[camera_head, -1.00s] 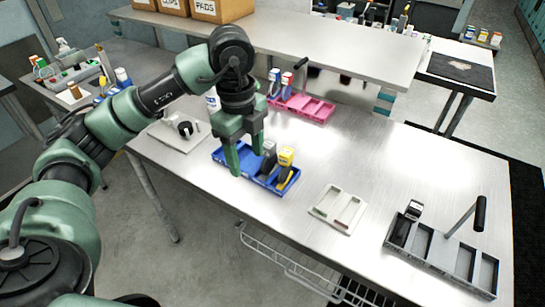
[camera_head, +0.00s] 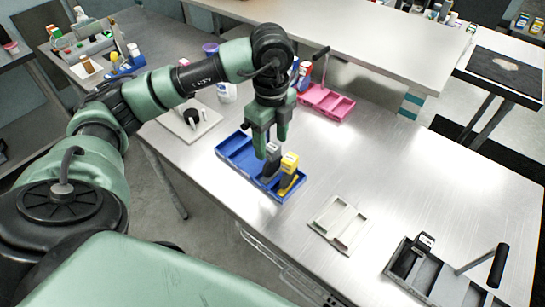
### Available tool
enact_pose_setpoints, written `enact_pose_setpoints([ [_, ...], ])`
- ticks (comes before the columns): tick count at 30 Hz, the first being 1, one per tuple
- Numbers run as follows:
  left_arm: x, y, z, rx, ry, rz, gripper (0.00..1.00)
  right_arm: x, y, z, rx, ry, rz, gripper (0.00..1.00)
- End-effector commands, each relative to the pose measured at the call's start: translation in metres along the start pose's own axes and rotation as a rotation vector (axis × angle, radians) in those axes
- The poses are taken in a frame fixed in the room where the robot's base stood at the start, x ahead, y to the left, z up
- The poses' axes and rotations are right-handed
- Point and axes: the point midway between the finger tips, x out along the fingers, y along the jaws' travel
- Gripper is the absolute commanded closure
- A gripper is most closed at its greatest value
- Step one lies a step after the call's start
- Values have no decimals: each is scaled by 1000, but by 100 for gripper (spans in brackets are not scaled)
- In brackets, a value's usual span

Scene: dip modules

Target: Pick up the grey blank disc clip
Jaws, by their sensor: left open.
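A dark grey upright piece, which looks like the grey blank disc clip (camera_head: 270,161), stands in the blue tray (camera_head: 234,150) in the head view. A yellow-topped clip (camera_head: 289,173) stands right beside it, to the right. My left gripper (camera_head: 272,146) points down with its fingers apart, just above and around the top of the grey piece. The fingers partly hide its top. I cannot tell whether they touch it. My right gripper is not in view.
A pale tray (camera_head: 325,226) lies right of the blue tray. A dark grey caddy (camera_head: 436,281) with an upright handle stands at the lower right. A pink tray (camera_head: 341,110) sits behind, and a white board (camera_head: 203,127) lies left. Bare tabletop (camera_head: 390,170) lies at right.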

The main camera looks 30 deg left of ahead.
Motion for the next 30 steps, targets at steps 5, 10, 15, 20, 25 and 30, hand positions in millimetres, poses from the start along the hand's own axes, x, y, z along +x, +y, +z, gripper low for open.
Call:
enact_pose_setpoints([
  [5, 23, 0, 0, -2, 0, 2, 42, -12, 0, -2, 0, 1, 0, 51],
  [10, 30, -1, 0, -1, 0, 0, 42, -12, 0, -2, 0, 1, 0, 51],
  [15, 30, -1, 0, -1, 0, 0, 50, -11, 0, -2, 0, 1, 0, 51],
  [20, 29, -1, 0, -1, 0, 0, 95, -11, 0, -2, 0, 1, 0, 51],
  [25, 29, -1, 0, -1, 0, -1, 100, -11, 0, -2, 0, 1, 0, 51],
  [30, 29, -1, 0, 0, 0, -1, 100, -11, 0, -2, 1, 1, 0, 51],
])
